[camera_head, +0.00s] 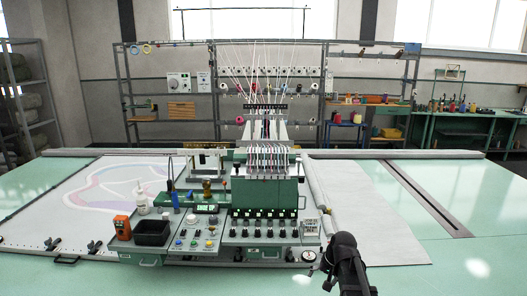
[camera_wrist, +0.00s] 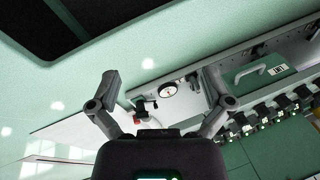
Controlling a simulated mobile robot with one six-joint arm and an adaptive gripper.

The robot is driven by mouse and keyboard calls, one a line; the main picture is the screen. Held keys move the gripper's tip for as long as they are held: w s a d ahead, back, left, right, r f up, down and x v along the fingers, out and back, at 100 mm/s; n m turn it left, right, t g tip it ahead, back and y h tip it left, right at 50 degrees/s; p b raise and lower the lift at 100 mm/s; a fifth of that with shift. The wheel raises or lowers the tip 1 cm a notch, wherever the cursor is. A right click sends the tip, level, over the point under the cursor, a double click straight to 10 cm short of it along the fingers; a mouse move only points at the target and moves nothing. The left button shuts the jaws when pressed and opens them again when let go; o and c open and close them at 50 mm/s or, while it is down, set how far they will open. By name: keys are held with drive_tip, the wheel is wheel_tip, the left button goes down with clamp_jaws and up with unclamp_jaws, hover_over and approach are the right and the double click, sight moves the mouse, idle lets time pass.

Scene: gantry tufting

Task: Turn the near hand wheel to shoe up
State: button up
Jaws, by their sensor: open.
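A small round white-faced dial (camera_head: 308,256) sits at the lower right corner of the green machine head (camera_head: 265,205). The wrist view also shows this dial (camera_wrist: 168,90), with a dark knob-like fitting (camera_wrist: 143,108) beside it. In the head view my dark arm (camera_head: 347,265) stands at the lower right, just right of the dial.
The control panel (camera_head: 195,240) carries knobs and buttons, with a black tray (camera_head: 152,232) and an orange device (camera_head: 122,227) at its left. A grey roll (camera_head: 318,190) lies right of the machine head. The green table (camera_head: 465,235) at the right is mostly clear.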

drive_tip(key=s+a+n+g+h+p, duration=0.1)
drive_tip(key=s+a+n+g+h, duration=0.1)
drive_tip(key=s, duration=1.3)
drive_tip(key=shift+r+n+h, duration=0.3)
drive_tip(key=shift+n, duration=0.3)
